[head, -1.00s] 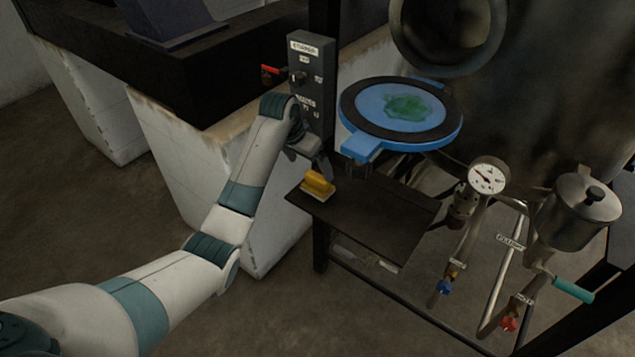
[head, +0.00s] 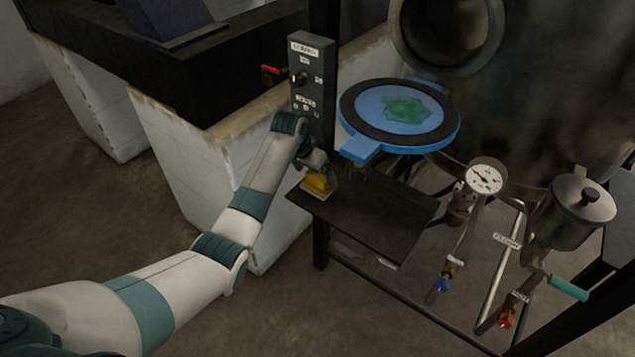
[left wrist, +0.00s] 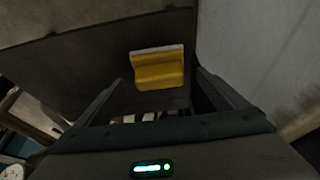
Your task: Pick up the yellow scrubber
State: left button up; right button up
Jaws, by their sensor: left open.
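The yellow scrubber (head: 315,187) lies on the left end of a dark shelf, with a pale layer along one edge. It also shows in the left wrist view (left wrist: 157,70), ahead of the jaws. My left gripper (head: 322,176) is right at the scrubber in the head view and covers part of it. In the left wrist view my left gripper (left wrist: 160,85) is open, with one finger on each side of the scrubber's line and nothing gripped. I cannot tell whether a fingertip touches it. My right gripper is not in view.
The dark shelf (head: 375,222) is bare to the right of the scrubber. A grey switch box (head: 313,85) stands behind my gripper. A blue round hatch (head: 400,115) overhangs the shelf's back. A gauge (head: 485,177), pipes and a metal pot (head: 575,215) stand at the right.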

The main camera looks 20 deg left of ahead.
aim_at(316, 176)
pick_arm(q)
jog(key=shift+p+x, duration=0.35)
jog(key=shift+x, duration=1.4)
jog(key=c, duration=1.1)
